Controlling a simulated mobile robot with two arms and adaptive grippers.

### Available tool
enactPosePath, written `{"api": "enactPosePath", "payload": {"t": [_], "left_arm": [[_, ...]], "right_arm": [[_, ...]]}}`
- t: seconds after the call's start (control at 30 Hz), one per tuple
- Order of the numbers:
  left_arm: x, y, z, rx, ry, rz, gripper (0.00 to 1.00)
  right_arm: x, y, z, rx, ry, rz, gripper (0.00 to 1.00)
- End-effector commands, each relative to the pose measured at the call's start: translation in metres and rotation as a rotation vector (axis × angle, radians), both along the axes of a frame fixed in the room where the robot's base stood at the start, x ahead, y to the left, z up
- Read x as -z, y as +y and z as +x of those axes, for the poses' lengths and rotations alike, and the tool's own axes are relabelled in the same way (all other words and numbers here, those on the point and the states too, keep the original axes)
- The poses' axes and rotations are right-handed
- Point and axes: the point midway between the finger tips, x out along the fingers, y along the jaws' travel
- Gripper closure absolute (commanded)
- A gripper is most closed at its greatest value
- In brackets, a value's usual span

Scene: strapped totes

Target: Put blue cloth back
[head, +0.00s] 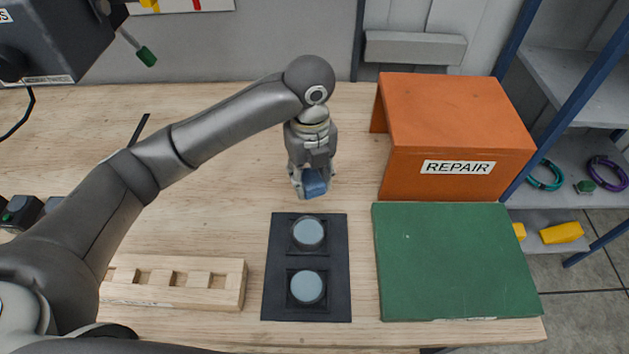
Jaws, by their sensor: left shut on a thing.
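My left gripper (312,187) points down over the wooden bench, just behind the black mat. It is shut on a small blue thing (316,182), which looks like the blue cloth. The fingers and wrist hide part of it, and I cannot tell whether it touches the bench. My right gripper is not in view.
A black mat (307,262) with two grey-blue round pieces lies in front of the gripper. A green board (455,262) and an orange REPAIR box (448,128) stand at the right. A wooden slotted block (228,284) lies at the left. The bench (222,190) left of the gripper is clear.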

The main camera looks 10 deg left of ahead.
Motion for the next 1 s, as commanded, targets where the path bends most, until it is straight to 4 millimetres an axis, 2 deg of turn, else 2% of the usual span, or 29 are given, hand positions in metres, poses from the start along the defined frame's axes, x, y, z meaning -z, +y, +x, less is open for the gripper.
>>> {"api": "enactPosePath", "payload": {"t": [0.1, 0.33, 0.53, 0.63, 0.8, 1.0], "left_arm": [[0.021, 0.003, 0.020, -0.003, 0.005, 0.002, 0.84], [0.050, 0.004, 0.045, 0.000, 0.001, -0.001, 0.84], [0.062, 0.006, 0.054, 0.000, 0.001, 0.001, 0.84], [0.075, 0.006, 0.052, 0.001, 0.005, 0.002, 0.84], [0.091, 0.006, 0.053, 0.002, 0.000, 0.001, 0.84], [0.092, 0.006, 0.054, 0.002, -0.001, 0.001, 0.84]], "right_arm": [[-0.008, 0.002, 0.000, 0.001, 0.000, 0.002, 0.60], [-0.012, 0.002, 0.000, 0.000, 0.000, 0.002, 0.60], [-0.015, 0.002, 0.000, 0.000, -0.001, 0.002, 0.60], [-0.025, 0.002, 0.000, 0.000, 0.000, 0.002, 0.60], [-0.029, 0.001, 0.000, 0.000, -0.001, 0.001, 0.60], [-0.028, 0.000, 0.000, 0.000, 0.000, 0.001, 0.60]]}}
